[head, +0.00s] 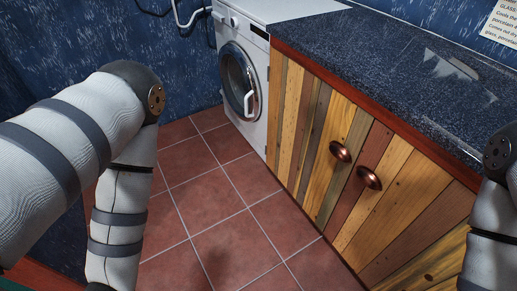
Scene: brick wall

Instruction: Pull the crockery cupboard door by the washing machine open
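The crockery cupboard has a front of upright wooden planks in mixed yellow and brown tones. Its door by the washing machine (316,150) is the left one and looks shut, flush with the front. A round copper knob (340,151) sits near its right edge. The neighbouring door (405,200) has its own copper knob (369,178) and also looks shut. The white washing machine (243,75) stands at the cupboard's far left end. My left arm comes in at the left and my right arm at the right edge; both grippers are out of view.
A dark speckled worktop (385,50) with a red-brown front edge (365,110) overhangs the doors. Red tiled floor (215,205) in front of the cupboard is clear. A paper notice (502,22) hangs on the blue wall. My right arm is close to the worktop edge.

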